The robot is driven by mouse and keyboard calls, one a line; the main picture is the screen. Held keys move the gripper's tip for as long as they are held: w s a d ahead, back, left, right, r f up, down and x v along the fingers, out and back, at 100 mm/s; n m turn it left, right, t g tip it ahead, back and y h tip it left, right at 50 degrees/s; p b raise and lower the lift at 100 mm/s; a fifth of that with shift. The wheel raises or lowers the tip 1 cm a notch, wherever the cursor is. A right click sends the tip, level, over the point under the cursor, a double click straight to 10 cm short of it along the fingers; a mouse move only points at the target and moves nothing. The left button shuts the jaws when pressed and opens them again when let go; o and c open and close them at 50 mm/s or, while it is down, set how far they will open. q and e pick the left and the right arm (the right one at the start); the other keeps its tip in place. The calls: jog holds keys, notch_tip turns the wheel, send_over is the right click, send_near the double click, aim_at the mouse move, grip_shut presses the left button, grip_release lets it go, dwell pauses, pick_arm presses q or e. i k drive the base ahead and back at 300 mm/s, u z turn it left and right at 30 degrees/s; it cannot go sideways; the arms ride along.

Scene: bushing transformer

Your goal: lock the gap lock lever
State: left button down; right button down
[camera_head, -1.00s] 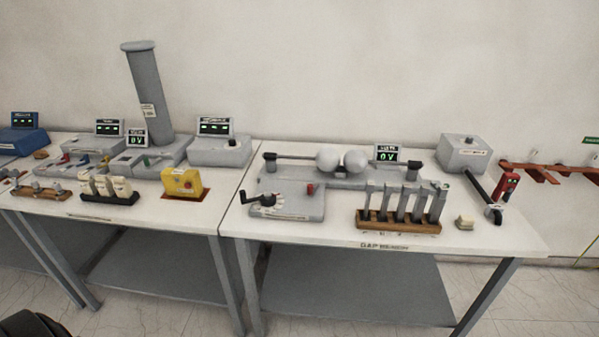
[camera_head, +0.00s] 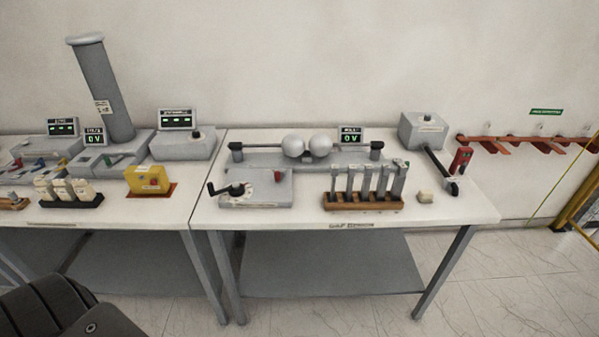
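The sphere-gap device stands on the right table, with two pale spheres (camera_head: 307,146) on a rod above a grey base. In front of it is a grey control box (camera_head: 255,190) with a black crank (camera_head: 229,189) at its left. A small red lever (camera_head: 277,175) stands up at the box's right side; it may be the gap lock lever, but its lock state is too small to tell. Neither gripper's fingers show. A dark part of my own body fills the lower left corner.
A wooden rack (camera_head: 363,204) with several upright grey gauges stands right of the box, near the front edge of the right table (camera_head: 300,220). A yellow box (camera_head: 148,180) sits on the left table.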

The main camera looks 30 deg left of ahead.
aim_at(278, 176)
jog(key=z, duration=1.55)
jog(key=k, duration=1.2)
jog(key=u, duration=1.3)
jog(key=i, duration=0.5)
